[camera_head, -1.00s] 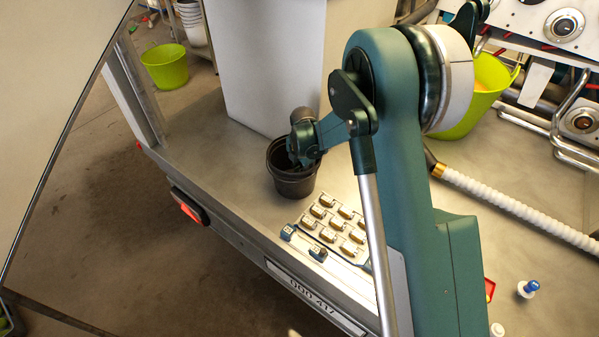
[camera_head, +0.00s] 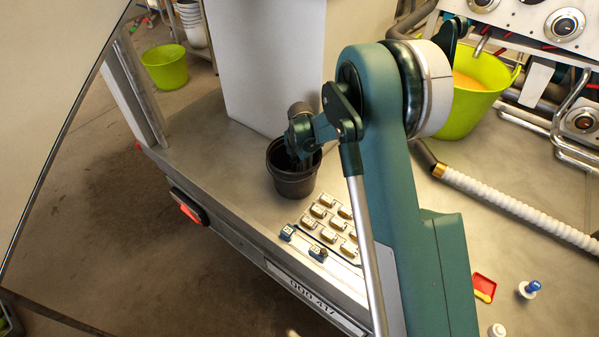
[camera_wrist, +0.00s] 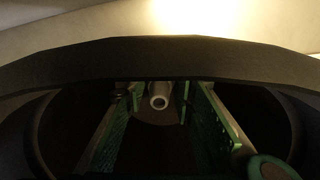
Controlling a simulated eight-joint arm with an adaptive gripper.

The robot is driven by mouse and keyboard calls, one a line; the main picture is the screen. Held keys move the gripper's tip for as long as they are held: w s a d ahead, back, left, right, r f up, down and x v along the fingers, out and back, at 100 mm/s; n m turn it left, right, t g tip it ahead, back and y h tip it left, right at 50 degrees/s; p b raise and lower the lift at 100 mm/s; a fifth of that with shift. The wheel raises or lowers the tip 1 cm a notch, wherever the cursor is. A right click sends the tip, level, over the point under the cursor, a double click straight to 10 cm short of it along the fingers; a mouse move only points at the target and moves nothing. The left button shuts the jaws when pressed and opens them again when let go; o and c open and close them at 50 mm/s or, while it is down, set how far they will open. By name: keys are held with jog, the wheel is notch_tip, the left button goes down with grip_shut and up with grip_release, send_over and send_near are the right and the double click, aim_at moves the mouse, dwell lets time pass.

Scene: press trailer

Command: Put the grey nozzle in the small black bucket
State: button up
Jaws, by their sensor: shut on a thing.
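The small black bucket (camera_head: 293,183) stands upright on the metal deck, near its left edge and in front of a large white box. My gripper (camera_head: 302,158) points down into the bucket's mouth, and its fingertips are hidden inside. In the wrist view my gripper (camera_wrist: 160,108) has its green finger pads on either side of the grey nozzle (camera_wrist: 159,98), shut on it. The nozzle's round open end faces the camera. The dark bucket rim (camera_wrist: 200,62) arcs across the wrist view. The nozzle is hidden in the head view.
A tray of brass-coloured blocks (camera_head: 330,227) lies just in front of the bucket. The white box (camera_head: 262,65) stands close behind it. A white ribbed hose (camera_head: 510,205), a green bucket (camera_head: 475,90) and small loose parts lie to the right.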

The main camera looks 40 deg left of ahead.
jog(key=shift+f, duration=0.2)
jog(key=o, duration=1)
jog(key=shift+r, duration=0.1)
jog(key=shift+r, duration=0.1)
notch_tip(320, 180, up, 12)
jog(key=shift+r+p, duration=0.1)
jog(key=shift+p, duration=0.55)
